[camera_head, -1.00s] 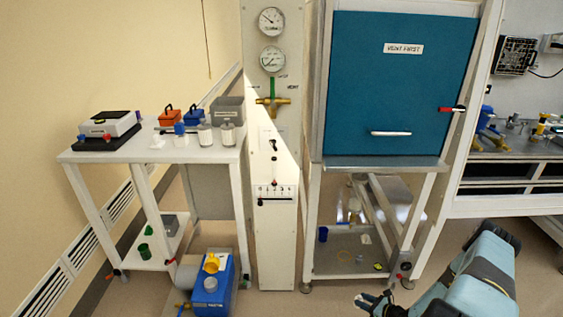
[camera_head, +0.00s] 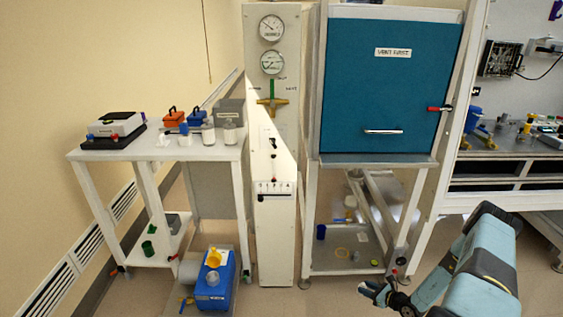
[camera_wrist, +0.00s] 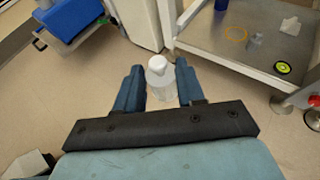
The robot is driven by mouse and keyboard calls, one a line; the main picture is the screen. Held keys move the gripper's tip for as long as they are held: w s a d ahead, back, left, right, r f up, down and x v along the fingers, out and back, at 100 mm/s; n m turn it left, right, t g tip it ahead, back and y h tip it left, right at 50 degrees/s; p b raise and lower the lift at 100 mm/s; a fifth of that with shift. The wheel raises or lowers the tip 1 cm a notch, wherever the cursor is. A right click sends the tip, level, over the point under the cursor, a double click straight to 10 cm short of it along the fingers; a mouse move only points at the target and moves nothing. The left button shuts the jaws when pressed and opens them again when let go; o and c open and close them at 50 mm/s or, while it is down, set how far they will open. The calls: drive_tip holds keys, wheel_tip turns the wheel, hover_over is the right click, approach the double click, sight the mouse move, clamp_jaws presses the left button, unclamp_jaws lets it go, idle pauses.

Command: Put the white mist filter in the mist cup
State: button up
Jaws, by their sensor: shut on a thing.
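My gripper (camera_wrist: 160,85) is shut on a small piece with a white rounded top and a clear-looking lower part, seemingly the white mist filter (camera_wrist: 158,68). It stands between the two blue fingers in the wrist view, over open floor. In the head view my gripper (camera_head: 374,292) is low at the right, and the held piece cannot be made out. A blue pump (camera_head: 212,284) with a yellow part (camera_head: 214,258) on top sits low at the left, well away from my gripper. I cannot tell which part is the mist cup.
A white table (camera_head: 100,155) at the left carries boxes and jars. A gauge panel (camera_head: 271,150) and a blue-fronted cabinet (camera_head: 390,100) stand in the middle. The cabinet's lower shelf (camera_head: 325,262) holds small loose items.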

drive_tip(key=w+a+r+m+t+h, duration=0.1)
drive_tip(key=w+r, duration=0.5)
drive_tip(key=r, duration=0.7)
drive_tip(key=w+a+r+m+t+h, duration=0.1)
drive_tip(key=w+r, duration=0.6)
drive_tip(key=r, duration=0.5)
drive_tip(key=a+r+h, duration=0.1)
drive_tip(key=a+r, duration=0.3)
drive_tip(key=r, duration=0.5)
drive_tip(key=s+a+r+m, duration=0.1)
drive_tip(key=a+r, duration=0.2)
drive_tip(key=r, duration=0.6)
drive_tip(key=s+a+r+m+h, duration=0.1)
drive_tip(key=a+r, duration=0.3)
drive_tip(key=r, duration=0.6)
drive_tip(key=shift+a+t+h, duration=0.3)
drive_tip(key=shift+d+r+m, duration=0.1)
drive_tip(key=shift+d+m, duration=0.05)
drive_tip(key=shift+m, duration=0.15)
